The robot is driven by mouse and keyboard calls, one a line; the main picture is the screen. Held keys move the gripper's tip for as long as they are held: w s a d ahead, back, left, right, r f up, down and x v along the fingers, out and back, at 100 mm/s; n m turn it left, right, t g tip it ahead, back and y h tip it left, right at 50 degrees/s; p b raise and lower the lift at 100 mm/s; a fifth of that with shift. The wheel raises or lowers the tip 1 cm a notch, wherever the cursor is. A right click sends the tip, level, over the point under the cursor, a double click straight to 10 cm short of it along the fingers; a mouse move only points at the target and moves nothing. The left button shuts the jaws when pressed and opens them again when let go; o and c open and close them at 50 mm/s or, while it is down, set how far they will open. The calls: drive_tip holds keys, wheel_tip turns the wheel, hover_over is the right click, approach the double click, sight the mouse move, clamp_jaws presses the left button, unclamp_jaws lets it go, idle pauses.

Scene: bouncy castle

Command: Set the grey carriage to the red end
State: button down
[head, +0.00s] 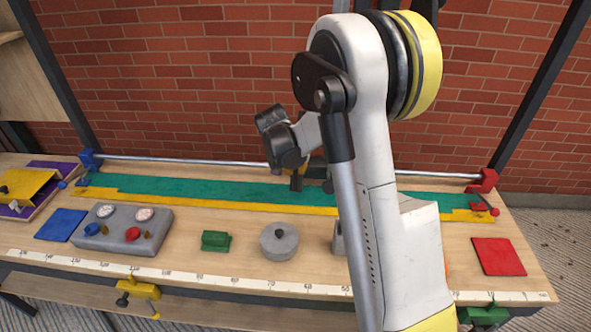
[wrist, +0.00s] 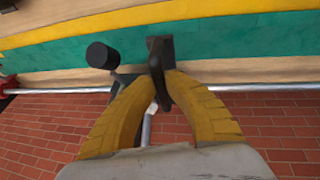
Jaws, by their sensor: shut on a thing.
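A silver rail (head: 200,162) runs along the back of the bench, from a blue end block (head: 90,160) at the left to a red end block (head: 482,181) at the right. The dark grey carriage (head: 318,173) is on the rail right of its middle, partly hidden by my arm. In the wrist view, the yellow fingers of my gripper (wrist: 163,82) are shut on an upright dark part of the carriage (wrist: 158,50). A dark round knob (wrist: 101,54) stands beside it. The red block also shows at the wrist view's left edge (wrist: 10,84).
A green strip with a yellow border (head: 170,188) lies before the rail. Nearer are a grey gauge box (head: 122,232), a green block (head: 215,241), a round grey weight (head: 279,242) and a red square (head: 498,257). A brick wall stands behind. The visible rail toward red looks clear.

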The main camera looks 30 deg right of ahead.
drive_tip(key=s+d, duration=0.1)
drive_tip(key=d, duration=0.1)
drive_tip(key=s+d, duration=0.2)
drive_tip(key=shift+d, duration=0.1)
drive_tip(key=c, duration=1.4)
unclamp_jaws()
drive_tip(key=shift+w+f, duration=0.1)
drive_tip(key=shift+w, duration=0.05)
drive_tip(key=v, duration=1.2)
